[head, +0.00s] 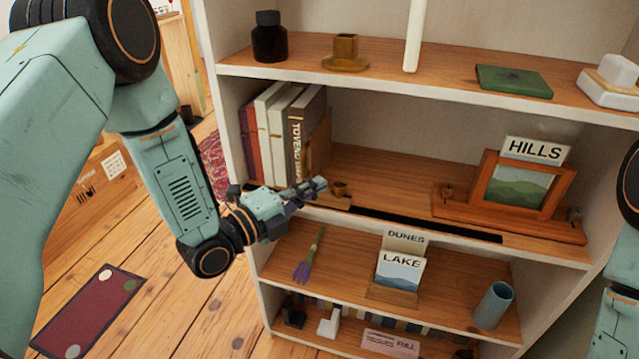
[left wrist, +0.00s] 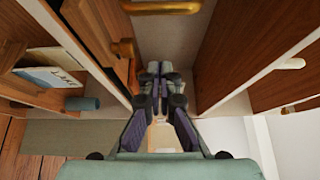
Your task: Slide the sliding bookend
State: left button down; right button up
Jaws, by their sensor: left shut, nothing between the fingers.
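The sliding bookend (head: 318,145) is a brown wooden upright on the middle shelf, against the right end of a row of books (head: 272,135). A small brass knob (head: 341,189) shows low beside it, at the left end of a dark slot (head: 430,224) along the shelf front. My left gripper (head: 320,185) is at the shelf's front edge, its fingertips just left of the knob; I cannot tell whether they touch it. In the left wrist view the left gripper's fingers (left wrist: 157,72) are together and hold nothing. My right gripper is out of view.
Right of the slot stands a framed picture (head: 520,187) with a HILLS card (head: 535,149). Below are a LAKE card (head: 400,268) and a blue cup (head: 493,305). The upper shelf (head: 450,70) overhangs the books.

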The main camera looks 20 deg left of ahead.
pick_arm(q)
jog(key=shift+a+p+v, duration=0.25)
jog(key=shift+p+v, duration=0.75)
jog(key=shift+v, duration=3)
jog(key=s+a+f+n+g+y, duration=0.1)
jog(key=s+f+n+g+y, duration=0.25)
jog(key=f+n, duration=0.5)
jog(key=s+a+f+n+g+y, duration=0.1)
jog(key=s+f+n+g+y, duration=0.25)
jog(key=f+n, duration=0.5)
jog(key=s+f+n+g+y, duration=0.1)
jog(key=s+f+n+g, duration=0.2)
jog(key=s, duration=0.8)
jog(key=s+f+n+g+y, duration=0.1)
jog(key=s+n+g, duration=0.4)
jog(key=s, duration=0.6)
jog(key=shift+a+f+y, duration=0.25)
jog(key=shift+f+y, duration=0.05)
jog(key=shift+f, duration=0.55)
